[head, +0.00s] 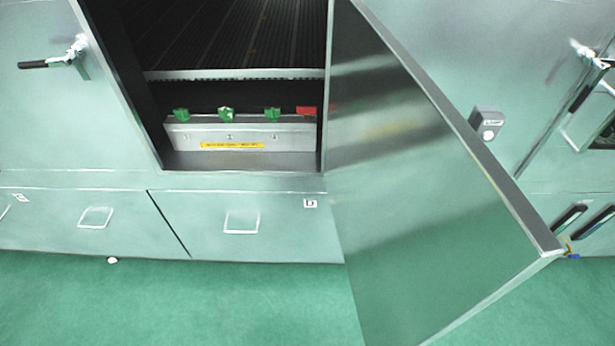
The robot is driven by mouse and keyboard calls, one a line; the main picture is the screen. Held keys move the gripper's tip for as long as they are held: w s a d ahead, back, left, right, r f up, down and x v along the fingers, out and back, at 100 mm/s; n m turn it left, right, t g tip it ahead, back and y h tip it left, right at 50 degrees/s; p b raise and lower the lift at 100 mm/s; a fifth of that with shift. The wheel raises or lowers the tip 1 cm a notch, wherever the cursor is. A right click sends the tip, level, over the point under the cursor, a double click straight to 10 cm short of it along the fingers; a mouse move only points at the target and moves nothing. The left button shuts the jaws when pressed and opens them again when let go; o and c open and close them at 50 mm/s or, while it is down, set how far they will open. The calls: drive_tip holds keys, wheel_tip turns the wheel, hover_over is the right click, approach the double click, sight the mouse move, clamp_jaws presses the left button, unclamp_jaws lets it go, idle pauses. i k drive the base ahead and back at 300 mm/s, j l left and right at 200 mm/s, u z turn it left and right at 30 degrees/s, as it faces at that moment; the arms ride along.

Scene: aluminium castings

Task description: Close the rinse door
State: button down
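The rinse door (425,190) is a large metal panel. It stands wide open, hinged at the right side of the opening and swung out toward me. Its inner face shows, and its free edge is at the lower right. A small brass and blue part (571,252) sticks out past that edge; the outer side is mostly hidden. The opening (225,90) shows a dark ribbed interior with a metal front rail and a light box with green knobs and a red one. My gripper is not in view.
Closed lower panels (240,222) with square handles run along the machine's base. Another closed door with a black lever handle (48,64) is at the left. A grey box (487,123) is mounted right of the door. Green floor (200,305) in front is clear except a small white object (112,260).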

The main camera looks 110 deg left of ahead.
sight(432, 229)
drive_tip(key=i+j+u, duration=0.2)
drive_tip(key=u, duration=0.2)
drive_tip(key=i+j+u, duration=0.15)
drive_tip(key=i+u, duration=0.15)
drive_tip(key=u, duration=0.15)
drive_tip(key=i+u, duration=0.25)
drive_tip(key=u, duration=0.15)
drive_tip(key=i+u, duration=0.3)
drive_tip(key=u, duration=0.15)
drive_tip(key=i+l+u, duration=0.15)
drive_tip(key=u, duration=0.25)
drive_tip(key=i+u, duration=0.15)
drive_tip(key=u, duration=0.25)
drive_tip(key=i+u, duration=0.1)
drive_tip(key=u, duration=0.3)
drive_tip(key=i+l+u, duration=0.1)
drive_tip(key=u, duration=0.35)
drive_tip(key=i+l+u, duration=0.1)
drive_tip(key=u, duration=0.3)
drive_tip(key=i+l+u, duration=0.1)
drive_tip(key=u, duration=1.15)
drive_tip(key=k+l+z, duration=0.1)
drive_tip(key=k+z, duration=0.15)
drive_tip(key=k, duration=0.85)
